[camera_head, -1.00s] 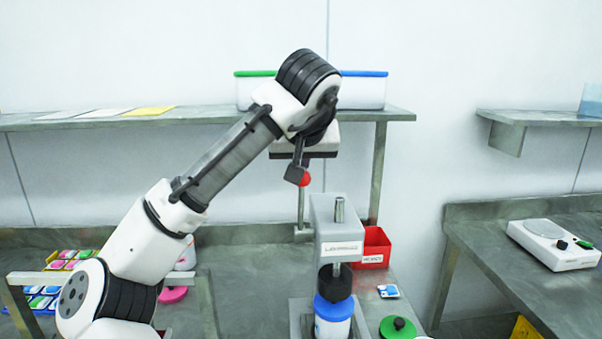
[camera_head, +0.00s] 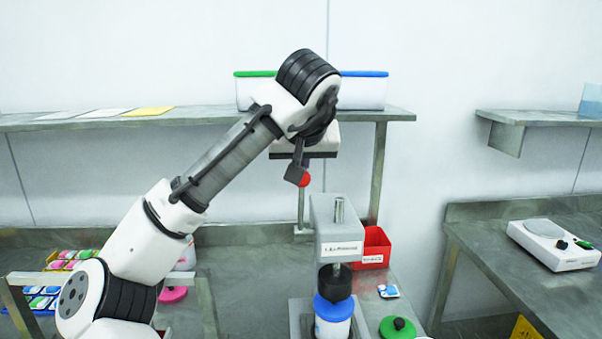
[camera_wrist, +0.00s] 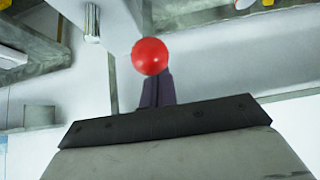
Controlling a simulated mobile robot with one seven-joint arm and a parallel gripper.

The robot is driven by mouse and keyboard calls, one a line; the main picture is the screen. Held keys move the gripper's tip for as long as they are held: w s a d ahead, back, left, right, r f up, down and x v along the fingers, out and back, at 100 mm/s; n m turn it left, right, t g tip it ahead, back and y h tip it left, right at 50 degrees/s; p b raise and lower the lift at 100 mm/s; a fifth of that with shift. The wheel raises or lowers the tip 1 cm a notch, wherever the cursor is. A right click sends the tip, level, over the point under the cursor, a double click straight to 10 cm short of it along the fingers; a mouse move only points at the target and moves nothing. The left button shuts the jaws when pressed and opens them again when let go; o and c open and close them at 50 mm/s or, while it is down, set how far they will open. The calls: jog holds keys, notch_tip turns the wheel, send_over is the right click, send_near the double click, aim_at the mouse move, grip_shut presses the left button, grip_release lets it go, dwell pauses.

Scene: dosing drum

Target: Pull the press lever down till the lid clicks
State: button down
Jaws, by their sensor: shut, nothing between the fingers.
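The press (camera_head: 323,210) is a grey block with a label, standing on the bench. Its lever (camera_head: 301,206) stands upright at the left, with a red ball knob (camera_head: 305,180) on top; the knob also shows in the wrist view (camera_wrist: 150,56). Below the press head, a black pad (camera_head: 335,281) sits over a white drum with a blue lid (camera_head: 333,308). My gripper (camera_head: 297,174) is shut and empty, pointing down beside the knob. In the wrist view its closed fingers (camera_wrist: 158,85) are right by the knob; I cannot tell whether they touch.
A red bin (camera_head: 375,248) stands behind the press on the right. A green lid (camera_head: 398,328) lies at the front right. A shelf (camera_head: 215,117) with tubs and papers runs behind my arm. A scale (camera_head: 553,243) sits on the right bench.

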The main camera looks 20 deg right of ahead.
aim_at(303, 180)
dwell(0.4)
jog(key=shift+s+a+f+b, duration=0.25)
jog(key=shift+s+f+b, duration=0.2)
jog(key=shift+s+b, duration=0.25)
jog(key=shift+s+a+f+b, duration=0.2)
jog(key=shift+s+f+b, duration=0.2)
jog(key=shift+s+b, duration=0.3)
jog(key=shift+s+a+f, duration=0.1)
jog(key=shift+s, duration=0.35)
jog(key=shift+s+f, duration=0.1)
jog(key=shift+s+a+f+b, duration=0.15)
jog(key=shift+s+f+b, duration=0.25)
jog(key=shift+s, duration=0.1)
jog(key=shift+s+a+f+b, duration=0.15)
jog(key=shift+s+f+b, duration=0.1)
jog(key=shift+s+b, duration=0.15)
jog(key=shift+s+a+f+b, duration=0.25)
jog(key=shift+s+f+b, duration=0.5)
jog(key=shift+s+f, duration=0.15)
jog(key=shift+f, duration=0.1)
